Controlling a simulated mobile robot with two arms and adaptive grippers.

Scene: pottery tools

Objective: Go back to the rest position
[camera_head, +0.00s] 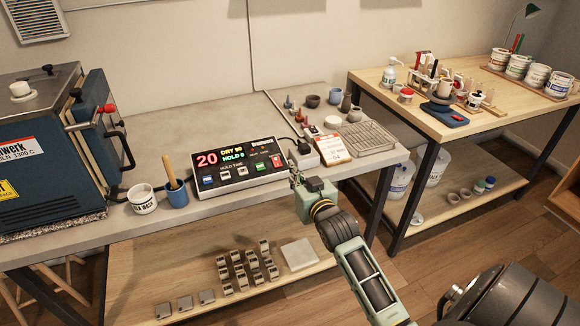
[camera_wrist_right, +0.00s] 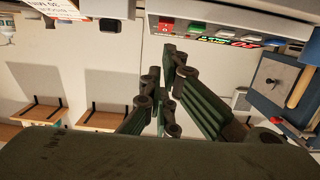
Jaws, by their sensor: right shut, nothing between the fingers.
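My right gripper (camera_head: 296,178) is shut and empty. In the head view its fingertips are just right of the control box (camera_head: 238,165), near the box's red button (camera_head: 276,161). I cannot tell whether they touch the box. The box has a lit display reading 20, DRY and HOLD, with blue, white, green and red buttons below. In the right wrist view the closed fingers (camera_wrist_right: 168,62) point up toward the control box (camera_wrist_right: 225,32), which appears upside down. My left gripper is not in view.
A kiln (camera_head: 45,150) stands left on the grey bench (camera_head: 150,108). A white cup (camera_head: 142,199) and a blue mug (camera_head: 177,194) stand near the front edge. A wire rack (camera_head: 365,137) and small pots are right of the gripper. A wooden table (camera_head: 445,120) stands further right.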

